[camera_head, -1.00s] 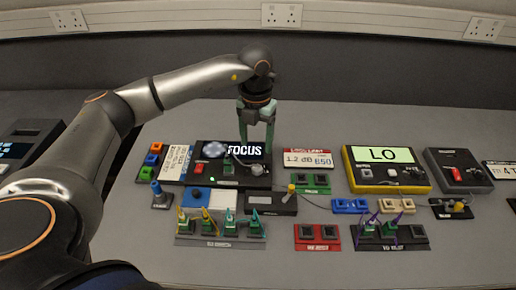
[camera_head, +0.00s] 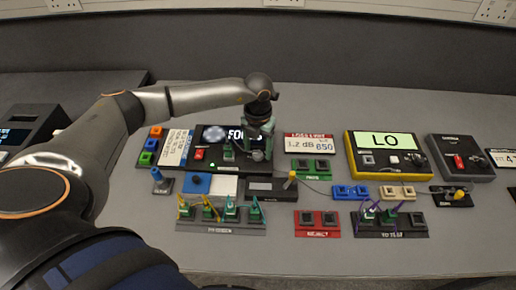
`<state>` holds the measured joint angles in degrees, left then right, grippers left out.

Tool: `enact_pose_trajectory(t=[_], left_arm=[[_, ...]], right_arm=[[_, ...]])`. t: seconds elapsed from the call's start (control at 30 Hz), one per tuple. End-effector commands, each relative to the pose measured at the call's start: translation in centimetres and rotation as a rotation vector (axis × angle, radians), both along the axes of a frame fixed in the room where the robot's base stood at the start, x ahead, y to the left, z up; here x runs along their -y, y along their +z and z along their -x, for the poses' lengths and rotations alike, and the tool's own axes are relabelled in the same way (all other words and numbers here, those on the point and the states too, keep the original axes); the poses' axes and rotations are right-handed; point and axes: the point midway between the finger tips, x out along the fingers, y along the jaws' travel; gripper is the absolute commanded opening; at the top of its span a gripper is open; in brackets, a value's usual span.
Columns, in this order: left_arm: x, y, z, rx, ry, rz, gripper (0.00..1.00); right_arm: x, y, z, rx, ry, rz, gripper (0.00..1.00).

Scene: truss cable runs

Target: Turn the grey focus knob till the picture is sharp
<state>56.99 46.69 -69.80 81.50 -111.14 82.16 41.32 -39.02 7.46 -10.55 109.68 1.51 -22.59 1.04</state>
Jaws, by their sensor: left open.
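The black focus unit (camera_head: 207,162) stands at the back of the bench, left of centre. Its screen (camera_head: 214,133) shows a pale grey disc and the word FOCUS, partly covered by my gripper. The grey focus knob (camera_head: 257,156) is at the right end of the unit's front, mostly hidden by my fingers. My left gripper (camera_head: 264,149) is open and points down over that end, its fingers at the knob. I cannot tell whether they touch it. My right gripper is not in view.
A red button (camera_head: 199,154) and a small green connector sit left of the knob. A loss meter (camera_head: 309,144) and a yellow-framed LO meter (camera_head: 350,155) stand to the right. Racks with coloured connectors (camera_head: 221,226) lie in front. The bench's front strip is clear.

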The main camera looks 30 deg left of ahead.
Motion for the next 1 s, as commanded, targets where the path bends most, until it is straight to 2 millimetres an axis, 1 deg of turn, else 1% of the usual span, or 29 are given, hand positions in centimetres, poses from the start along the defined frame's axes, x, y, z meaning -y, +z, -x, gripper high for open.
enact_pose_trajectory(t=[0.03,0.13,0.4,0.43,1.0], left_arm=[[0.01,-0.45,0.03,-0.001,0.0,-0.001,0.69],[0.06,-0.95,-0.02,0.001,-0.001,0.001,0.69],[0.03,-1.14,0.0,0.001,-0.001,0.0,0.69],[0.03,-1.13,0.0,0.001,-0.001,0.0,0.68],[0.02,-1.08,-0.01,0.001,0.0,0.0,0.04]], right_arm=[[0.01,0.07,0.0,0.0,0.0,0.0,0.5],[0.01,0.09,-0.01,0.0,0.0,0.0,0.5],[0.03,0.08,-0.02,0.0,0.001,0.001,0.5],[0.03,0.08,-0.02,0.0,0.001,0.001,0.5],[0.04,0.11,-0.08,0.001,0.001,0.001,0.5]])
